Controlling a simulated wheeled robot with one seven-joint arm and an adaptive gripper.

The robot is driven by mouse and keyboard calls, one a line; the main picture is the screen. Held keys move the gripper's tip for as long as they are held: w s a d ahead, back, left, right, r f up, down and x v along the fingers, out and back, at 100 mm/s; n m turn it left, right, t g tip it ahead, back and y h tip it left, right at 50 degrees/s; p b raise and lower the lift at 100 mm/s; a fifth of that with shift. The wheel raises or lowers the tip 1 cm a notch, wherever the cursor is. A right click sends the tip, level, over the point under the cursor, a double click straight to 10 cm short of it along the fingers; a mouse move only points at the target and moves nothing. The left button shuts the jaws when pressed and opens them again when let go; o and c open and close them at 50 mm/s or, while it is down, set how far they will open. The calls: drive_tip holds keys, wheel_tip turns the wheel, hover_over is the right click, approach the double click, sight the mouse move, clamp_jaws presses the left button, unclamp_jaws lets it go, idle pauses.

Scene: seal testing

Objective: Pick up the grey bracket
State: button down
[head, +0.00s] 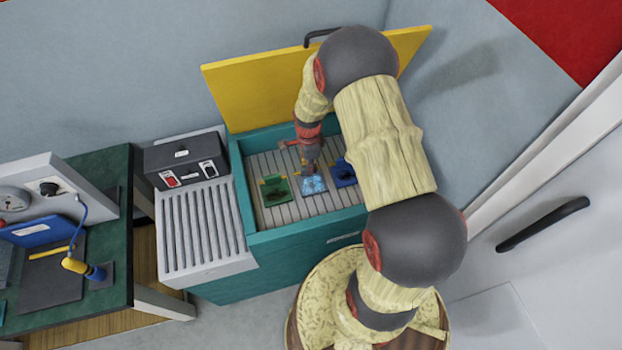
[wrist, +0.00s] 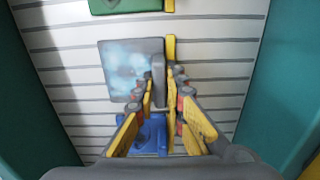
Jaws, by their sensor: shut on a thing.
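The grey bracket (wrist: 130,70) has a flat, mottled grey-blue plate and a darker grey upright part at its right edge in the wrist view. In the head view the bracket (head: 314,185) is the middle of three pieces in the teal box. My gripper (wrist: 164,78) is shut on the upright part, with its fingers on either side. In the head view my gripper (head: 311,167) reaches down over the bracket from above. I cannot tell whether the plate touches the slatted floor. The gripped portion is partly hidden by the fingers.
A green piece (head: 277,191) lies to the left and a blue piece (head: 343,173) to the right. Teal walls (head: 300,235) surround the slatted floor, and a yellow lid (head: 250,85) stands open behind. A ribbed grey unit (head: 207,235) adjoins the box on the left.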

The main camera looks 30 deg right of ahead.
sight(313, 184)
drive_tip(key=shift+w+r, duration=0.1)
drive_tip(key=shift+r, duration=0.1)
drive_tip(key=shift+r, duration=0.6)
drive_tip(key=s+a+r+p, duration=0.3)
drive_tip(key=s+r, duration=0.8)
drive_tip(key=s, duration=0.2)
drive_tip(key=shift+s+a+r, duration=0.15)
drive_tip(key=shift+s+r, duration=0.1)
drive_tip(key=shift+s, duration=0.1)
drive_tip(key=shift+r, duration=0.15)
drive_tip(key=shift+r, duration=0.1)
